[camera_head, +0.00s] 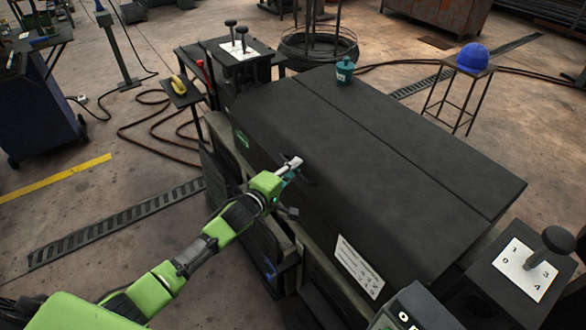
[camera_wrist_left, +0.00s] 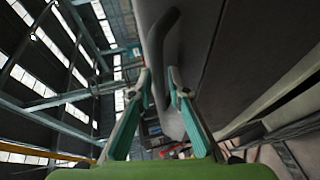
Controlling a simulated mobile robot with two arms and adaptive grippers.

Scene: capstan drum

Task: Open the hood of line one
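The dark grey hood (camera_head: 400,150) is a large flat-topped cover, shut, in the middle of the head view. My left gripper (camera_head: 298,172) is at its near front edge, with the arm coming from lower left. In the left wrist view, a dark curved handle (camera_wrist_left: 158,45) stands out from the hood face (camera_wrist_left: 200,40). The teal fingers of my left gripper (camera_wrist_left: 160,76) are apart, with the lower part of the handle between their tips. I cannot tell whether they touch it. My right gripper is not in view.
A lever box (camera_head: 524,272) with a numbered plate stands at the right front; another lever stand (camera_head: 238,48) is at the back left. A teal container (camera_head: 345,72) is at the hood's far edge. A blue helmet (camera_head: 473,57) rests on a stool. Floor at left is mostly clear.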

